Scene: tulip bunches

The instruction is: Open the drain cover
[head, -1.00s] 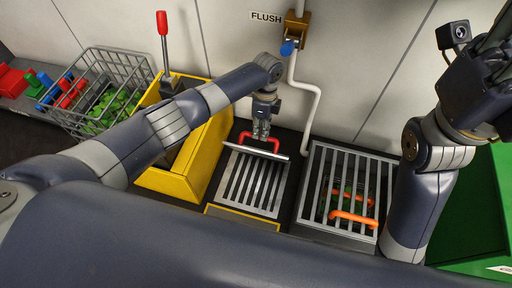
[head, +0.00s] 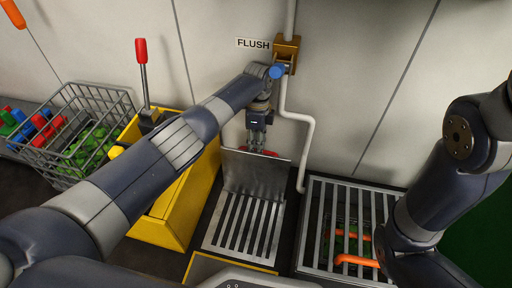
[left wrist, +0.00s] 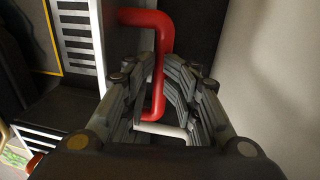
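The drain cover (head: 254,171) is a grey metal plate, raised and tilted steeply at the back of a slotted drain grate (head: 240,226). Its red handle shows between my fingers in the left wrist view (left wrist: 162,40), and only a bit of it shows in the head view. My left gripper (head: 257,146) is behind the raised plate, near the wall. Its fingers (left wrist: 165,95) lie on both sides of the handle and look shut on it. The lower part of the handle is partly hidden by the fingers. My right gripper is outside the view.
A yellow bin (head: 170,215) and a wire basket (head: 97,96) stand on the left. A second grate (head: 318,222) with orange handles lies to the right. A white pipe (head: 309,150) and a blue-knobbed valve (head: 287,50) are on the wall behind.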

